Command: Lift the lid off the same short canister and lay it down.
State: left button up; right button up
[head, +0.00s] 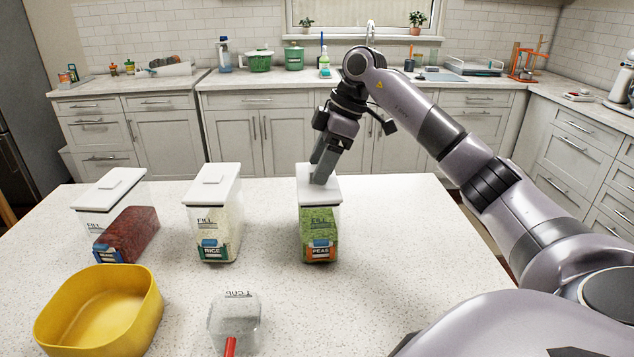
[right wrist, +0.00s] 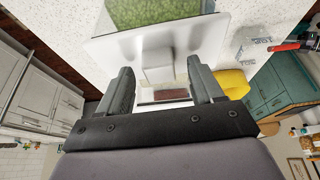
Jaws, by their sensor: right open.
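The peas canister (head: 319,225), clear with green contents, stands upright on the counter. Its white lid (head: 304,187) is on top; the lid (right wrist: 215,35) and its raised knob (right wrist: 157,66) also show in the right wrist view. My right gripper (head: 320,178) is over this lid, pointing down. In the right wrist view its fingers (right wrist: 160,75) are open, one on each side of the knob, with no clear contact. The rice canister (head: 215,225) and the canister with dark red contents (head: 125,233) stand to the left, both lidded. My left gripper is not in view.
A yellow bowl (head: 100,312) sits at the front left. A clear measuring cup (head: 235,318) with a red handle lies at the front middle. The counter (head: 400,260) is bare right of the peas canister and at its front right, beside my right arm.

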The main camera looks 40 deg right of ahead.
jog(key=shift+w+a+f, duration=0.1)
jog(key=shift+f, duration=0.2)
jog(key=c, duration=1.2)
jog(key=shift+r, duration=0.1)
jog(key=shift+r, duration=11.7)
